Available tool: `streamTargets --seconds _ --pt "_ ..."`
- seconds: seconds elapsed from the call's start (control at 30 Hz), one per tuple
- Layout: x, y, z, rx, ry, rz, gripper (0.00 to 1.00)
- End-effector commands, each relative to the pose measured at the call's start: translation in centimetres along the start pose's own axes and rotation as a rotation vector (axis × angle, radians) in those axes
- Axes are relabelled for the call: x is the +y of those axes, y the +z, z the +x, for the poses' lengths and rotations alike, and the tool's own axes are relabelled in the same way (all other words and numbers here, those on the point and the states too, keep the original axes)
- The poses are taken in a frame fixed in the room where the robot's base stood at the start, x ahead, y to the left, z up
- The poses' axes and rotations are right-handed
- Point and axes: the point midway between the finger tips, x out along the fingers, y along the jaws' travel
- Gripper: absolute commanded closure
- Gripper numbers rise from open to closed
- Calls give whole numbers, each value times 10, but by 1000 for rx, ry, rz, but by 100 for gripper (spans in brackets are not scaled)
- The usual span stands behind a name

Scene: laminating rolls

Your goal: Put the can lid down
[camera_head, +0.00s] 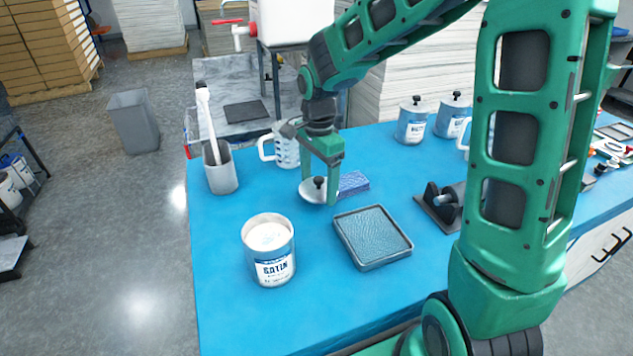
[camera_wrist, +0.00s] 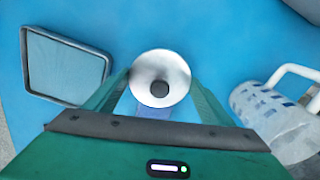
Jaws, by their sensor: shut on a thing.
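The can lid (camera_head: 313,191) is a round, pale metal disc with a dark knob in its middle. My gripper (camera_head: 319,184) is shut on it, and I cannot tell from the head view how far it is above the blue table (camera_head: 225,290). In the wrist view the lid (camera_wrist: 160,66) shows face-on between my fingers (camera_wrist: 160,88), knob toward the camera. An open can labelled SATIN (camera_head: 270,268), full of white contents, stands on the table to the left and nearer the front.
A grey textured tray (camera_head: 373,238) lies right of the can. A blue sponge (camera_head: 352,184) is beside the lid. A measuring jug (camera_head: 285,150), a grey holder with a brush (camera_head: 220,172) and lidded cans (camera_head: 411,124) stand behind. The table's front left is clear.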

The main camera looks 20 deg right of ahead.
Motion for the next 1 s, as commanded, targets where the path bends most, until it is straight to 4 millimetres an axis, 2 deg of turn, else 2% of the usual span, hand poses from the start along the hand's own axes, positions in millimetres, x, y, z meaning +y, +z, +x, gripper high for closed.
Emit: streamTargets --seconds 0.47,0.5,0.57,0.6,0.87,1.0 --pt "0 1 9 0 0 0 45" --pt "0 1 10 0 0 0 22" --pt "0 1 10 0 0 0 7" --pt "0 1 10 0 0 -1 5" --pt "0 1 9 0 -1 -1 5" --pt "-1 1 1 0 -2 -1 5"
